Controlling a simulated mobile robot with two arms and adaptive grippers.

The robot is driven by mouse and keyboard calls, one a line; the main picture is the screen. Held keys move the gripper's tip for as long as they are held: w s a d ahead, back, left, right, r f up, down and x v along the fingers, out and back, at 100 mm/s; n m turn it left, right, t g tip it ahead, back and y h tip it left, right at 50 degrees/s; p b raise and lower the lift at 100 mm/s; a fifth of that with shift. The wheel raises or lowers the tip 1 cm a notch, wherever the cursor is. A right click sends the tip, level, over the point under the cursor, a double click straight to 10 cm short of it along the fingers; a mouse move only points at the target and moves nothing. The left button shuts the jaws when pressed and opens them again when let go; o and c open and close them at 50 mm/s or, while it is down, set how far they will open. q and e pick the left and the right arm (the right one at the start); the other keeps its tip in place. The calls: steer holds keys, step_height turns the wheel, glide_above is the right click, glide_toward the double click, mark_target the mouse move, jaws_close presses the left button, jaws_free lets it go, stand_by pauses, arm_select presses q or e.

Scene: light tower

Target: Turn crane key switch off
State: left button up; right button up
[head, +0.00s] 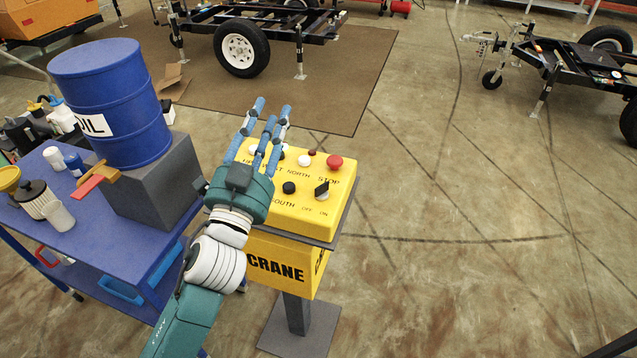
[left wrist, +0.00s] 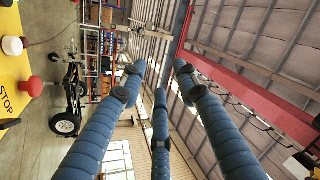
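The yellow crane control box (head: 332,218) stands on a grey pedestal in the head view. Its key switch (head: 321,190) is a black knob near the right front corner, above the OFF and ON labels. I cannot tell clearly which label it points to. A red stop button (head: 334,162) sits behind it, and it also shows in the left wrist view (left wrist: 35,87). My left gripper (head: 271,112) is over the box's left side, left of the key switch, fingers pointing up and away. Its three fingers (left wrist: 159,78) are spread and empty. My right gripper is out of view.
A blue cart (head: 75,228) stands left of the box, carrying a blue oil drum (head: 112,100) on a grey block (head: 160,185), plus bottles. A black button (head: 289,187) sits left of the key switch. The floor right of the box is clear. Trailers stand farther back.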

arm_select(q)
steer(key=s+d+r+m+g+h, duration=0.4)
steer(key=d+r+m+g+h, duration=0.2)
steer(key=d+m+h, duration=0.4)
steer(key=s+d+r+m+g+h, duration=0.4)
steer(key=d+r+m+g+h, duration=0.25)
steer(key=m, duration=0.55)
steer(key=s+d+f+m+g, duration=0.3)
steer(key=d+m+g, duration=0.1)
steer(key=d+m, duration=0.15)
steer(key=m+g+y, duration=0.2)
steer(key=m+y, duration=0.4)
steer(key=y, duration=1.3)
glide_toward(322, 191)
steer(key=shift+t+h, duration=0.25)
steer(key=p+x, duration=0.1)
steer(key=x, duration=0.1)
steer(key=p+x, duration=0.1)
steer(key=x, duration=0.1)
steer(key=p+x, duration=0.1)
steer(key=x, duration=0.2)
steer(key=shift+w+a, duration=0.2)
steer(key=shift+a, duration=0.15)
steer(key=shift+w+d+f, duration=0.1)
steer(key=shift+w+f, duration=0.05)
steer(key=shift+f, duration=0.3)
